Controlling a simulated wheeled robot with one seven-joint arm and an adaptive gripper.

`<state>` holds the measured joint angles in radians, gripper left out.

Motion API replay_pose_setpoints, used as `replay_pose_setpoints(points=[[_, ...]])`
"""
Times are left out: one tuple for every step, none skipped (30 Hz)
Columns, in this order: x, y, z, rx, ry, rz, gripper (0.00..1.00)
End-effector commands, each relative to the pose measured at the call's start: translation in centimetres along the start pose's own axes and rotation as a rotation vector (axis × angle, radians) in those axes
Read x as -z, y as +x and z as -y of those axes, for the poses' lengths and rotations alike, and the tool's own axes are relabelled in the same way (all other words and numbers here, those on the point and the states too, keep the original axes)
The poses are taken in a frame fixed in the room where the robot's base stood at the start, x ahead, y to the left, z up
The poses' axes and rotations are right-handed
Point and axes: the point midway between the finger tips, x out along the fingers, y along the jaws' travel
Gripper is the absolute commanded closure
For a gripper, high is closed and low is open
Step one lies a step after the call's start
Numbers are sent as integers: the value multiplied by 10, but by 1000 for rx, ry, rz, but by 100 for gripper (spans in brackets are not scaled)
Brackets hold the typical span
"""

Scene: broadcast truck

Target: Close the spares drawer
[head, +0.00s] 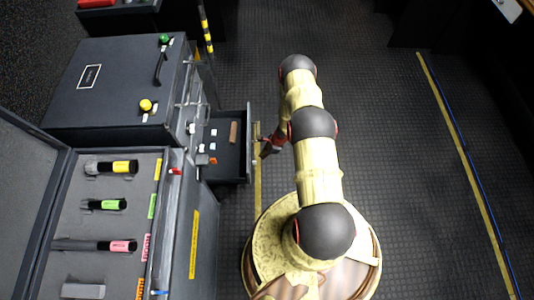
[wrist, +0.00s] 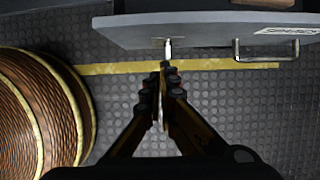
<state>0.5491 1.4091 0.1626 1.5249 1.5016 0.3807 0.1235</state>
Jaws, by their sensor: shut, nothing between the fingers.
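The spares drawer (head: 228,168) is pulled out from the dark cabinet in the head view, with several small items inside. Its grey front panel (wrist: 210,30) crosses the top of the wrist view, with a pale label (wrist: 289,31) and a metal bar handle (wrist: 266,54) at the right. My gripper (head: 266,148) is just to the right of the drawer front, on its outer side. In the wrist view my gripper (wrist: 165,72) is shut and empty, its tips pointing at the panel near a small metal piece (wrist: 168,47). I cannot tell whether the tips touch it.
An open case (head: 124,220) with coloured-band items in foam stands at lower left. A dark case (head: 95,88) with green and yellow knobs stands behind it. Ribbed floor (head: 390,150) is clear to the right, beyond my arm. Yellow tape (wrist: 120,68) runs below the drawer front.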

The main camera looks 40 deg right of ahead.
Motion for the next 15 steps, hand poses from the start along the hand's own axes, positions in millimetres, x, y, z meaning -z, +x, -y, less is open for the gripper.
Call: replay_pose_setpoints(points=[[1,13,-1,-1,-1,0,100],[1,18,0,-1,-2,0,100],[-9,17,1,1,-4,0,100],[-14,19,1,1,-5,0,100],[-17,20,1,1,-5,0,100],[-22,21,1,1,-3,0,100],[-25,22,1,1,-3,0,100],[-28,23,0,1,-3,0,100],[-30,24,0,0,-2,0,100],[-32,25,0,0,-2,0,100],[-34,25,0,0,-1,0,100],[-35,26,0,0,-1,0,100],[-36,26,0,1,-1,0,100],[-37,26,0,1,-1,0,100],[-37,26,0,1,0,0,100]])
